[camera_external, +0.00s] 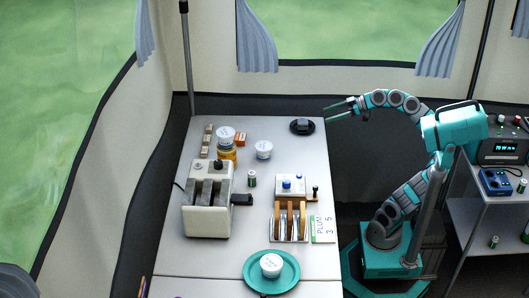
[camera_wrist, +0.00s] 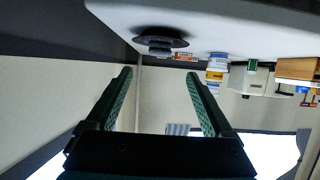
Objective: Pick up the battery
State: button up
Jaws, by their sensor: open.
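A small green and white battery (camera_external: 252,179) stands upright on the white table (camera_external: 225,258), beside the toaster. In the upside-down wrist view, a small green shape (camera_wrist: 252,65) in front of the toaster looks like the same battery. My gripper (camera_external: 338,110) is at the table's far right corner, raised and pointing left, well away from the battery. In the wrist view my gripper's (camera_wrist: 159,76) two fingers are spread, with nothing between them.
A toaster (camera_external: 208,212), a white cup (camera_external: 264,150), an orange jar (camera_external: 227,155) and a wooden rack (camera_external: 291,215) surround the battery. Similar cylinders (camera_external: 521,186) stand on the right shelf. A teal plate (camera_external: 290,279) is in front.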

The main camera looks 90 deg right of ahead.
dwell(0.3)
jog(key=shift+c, duration=0.8)
